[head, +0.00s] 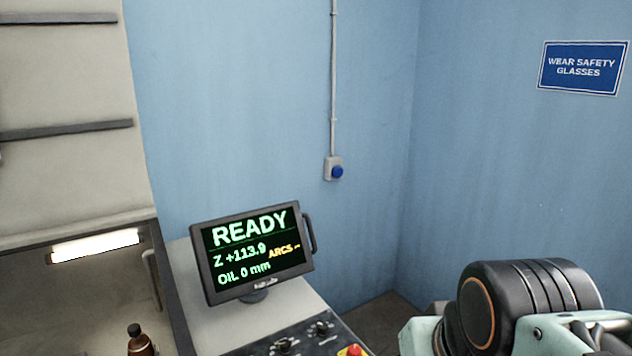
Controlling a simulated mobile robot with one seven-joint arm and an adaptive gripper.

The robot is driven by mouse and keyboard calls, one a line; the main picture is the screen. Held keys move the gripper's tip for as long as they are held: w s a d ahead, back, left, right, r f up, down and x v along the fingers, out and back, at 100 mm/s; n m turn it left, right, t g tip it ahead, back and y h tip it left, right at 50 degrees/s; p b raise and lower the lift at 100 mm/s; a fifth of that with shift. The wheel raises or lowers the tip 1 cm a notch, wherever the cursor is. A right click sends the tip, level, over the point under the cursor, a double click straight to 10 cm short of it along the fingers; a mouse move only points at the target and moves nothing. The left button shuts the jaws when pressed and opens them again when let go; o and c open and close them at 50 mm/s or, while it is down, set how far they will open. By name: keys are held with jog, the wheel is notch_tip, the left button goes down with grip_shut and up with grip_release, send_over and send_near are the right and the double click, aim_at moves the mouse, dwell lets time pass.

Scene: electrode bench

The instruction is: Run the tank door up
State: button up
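The machine (70,180) stands at the left, with a cream upper panel crossed by two dark bars. Below it is an open-looking work space (100,285) with a lit lamp strip (95,245). I cannot tell which part is the tank door. A screen (255,250) reads READY, Z +113.9, OIL 0 mm, with an ARCS line. Below it a control panel (300,345) with dark knobs and a red button (352,350) is cut off by the frame's bottom edge. My arm shows at lower right; my gripper is not in view.
A brown bottle (140,343) with a dark cap stands at the bottom left. A blue button (337,172) in a grey box is on the blue back wall, under a conduit. A safety-glasses sign (583,68) hangs on the right wall. Floor shows in the corner.

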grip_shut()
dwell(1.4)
